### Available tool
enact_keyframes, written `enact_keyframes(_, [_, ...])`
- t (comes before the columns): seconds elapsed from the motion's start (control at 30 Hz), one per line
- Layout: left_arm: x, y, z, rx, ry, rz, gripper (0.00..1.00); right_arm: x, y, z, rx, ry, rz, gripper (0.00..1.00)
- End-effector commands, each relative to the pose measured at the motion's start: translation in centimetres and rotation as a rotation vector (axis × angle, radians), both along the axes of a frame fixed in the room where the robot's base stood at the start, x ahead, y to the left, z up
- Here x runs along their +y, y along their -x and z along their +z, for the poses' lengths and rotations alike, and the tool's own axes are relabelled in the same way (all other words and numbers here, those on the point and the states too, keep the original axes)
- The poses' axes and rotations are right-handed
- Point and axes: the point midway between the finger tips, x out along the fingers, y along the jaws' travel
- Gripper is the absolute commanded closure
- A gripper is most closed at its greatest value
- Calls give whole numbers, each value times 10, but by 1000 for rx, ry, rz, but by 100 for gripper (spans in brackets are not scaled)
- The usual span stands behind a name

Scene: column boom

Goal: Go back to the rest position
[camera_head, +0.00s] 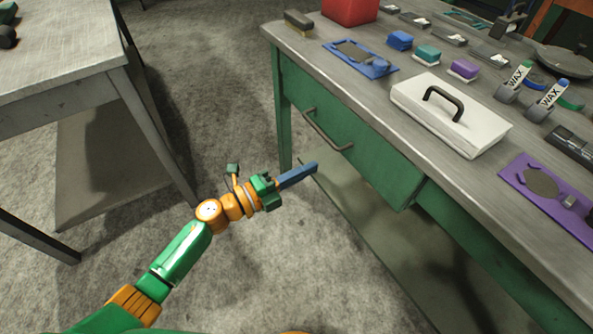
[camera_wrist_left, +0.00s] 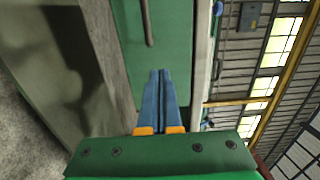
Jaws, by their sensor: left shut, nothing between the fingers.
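My left gripper (camera_head: 300,174) is shut and empty in the head view, its blue fingers together. It is beside the green drawer front of the workbench (camera_head: 272,30), below the bench top and over the floor. In the left wrist view the two blue fingers (camera_wrist_left: 161,85) lie side by side, pointing at the green drawer front (camera_wrist_left: 165,40). I cannot tell whether the tips touch it. My right gripper is not in view.
The bench top holds a white lidded box (camera_head: 450,125), a blue mat (camera_head: 360,62), a purple mat (camera_head: 545,195) and several small blocks. The drawer handle (camera_head: 325,130) sticks out near my left gripper. A grey table (camera_head: 60,60) stands at the left. Bare floor (camera_head: 230,110) lies between.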

Motion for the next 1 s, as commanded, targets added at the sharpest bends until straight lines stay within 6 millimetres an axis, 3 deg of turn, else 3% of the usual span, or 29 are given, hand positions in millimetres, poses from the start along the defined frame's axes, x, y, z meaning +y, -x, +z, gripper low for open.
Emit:
enact_keyframes(0.1, [13, 9, -1, 1, -2, 1, 100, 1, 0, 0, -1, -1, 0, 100])
enact_keyframes(0.27, [17, 12, 0, 1, 2, 2, 100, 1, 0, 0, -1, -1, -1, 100])
enact_keyframes(0.33, [23, 9, -10, 48, 26, 39, 100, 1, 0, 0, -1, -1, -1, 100])
enact_keyframes(0.37, [29, 6, -20, 97, 52, 80, 100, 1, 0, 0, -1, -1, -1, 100])
enact_keyframes(0.43, [54, -1, -63, 281, 141, 237, 100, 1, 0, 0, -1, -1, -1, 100])
enact_keyframes(0.53, [103, 15, -153, 621, 279, 537, 100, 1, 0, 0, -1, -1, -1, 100])
enact_keyframes(0.6, [132, 48, -215, 843, 349, 738, 100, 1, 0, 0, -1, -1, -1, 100])
enact_keyframes(0.73, [166, 134, -305, 1185, 423, 1058, 100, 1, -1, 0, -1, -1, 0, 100])
enact_keyframes(0.83, [178, 203, -347, 1384, 448, 1252, 100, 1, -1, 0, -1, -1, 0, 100])
enact_keyframes(1.0, [181, 311, -385, 1650, 460, 1519, 100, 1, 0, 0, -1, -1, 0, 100])
